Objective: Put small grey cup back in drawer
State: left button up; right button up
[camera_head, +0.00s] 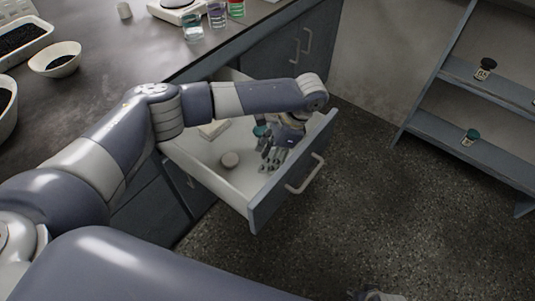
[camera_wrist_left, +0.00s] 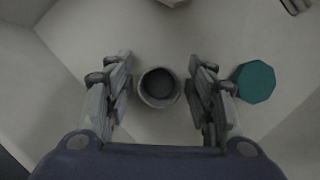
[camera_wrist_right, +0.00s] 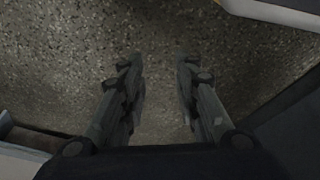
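The small grey cup (camera_head: 229,160) stands upright on the floor of the pulled-out drawer (camera_head: 264,213). In the left wrist view the cup (camera_wrist_left: 159,88) shows its round dark opening, between the fingers in the picture, with a gap on each side. My left gripper (camera_head: 268,161) is inside the drawer, near its front panel, pointing down. It is open and apart from the cup. My right gripper (camera_wrist_right: 160,75) is open and empty above the speckled floor.
A teal-capped container (camera_wrist_left: 254,82) is close to the left gripper's right finger in the wrist view. A pale block (camera_head: 213,130) lies farther back in the drawer. The counter (camera_head: 120,75) holds bowls, jars and a scale. Shelves (camera_head: 450,130) stand at right.

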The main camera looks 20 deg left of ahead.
pick_arm(q)
jog(key=shift+r, duration=0.1)
jog(key=p+v, duration=0.2)
jog(key=v, duration=1)
pick_arm(e)
jog(key=s+f, duration=0.3)
jog(key=f, duration=0.3)
jog(key=shift+d+f, duration=0.2)
jog(key=shift+f, duration=0.05)
pick_arm(q)
jog(key=shift+r, duration=0.15)
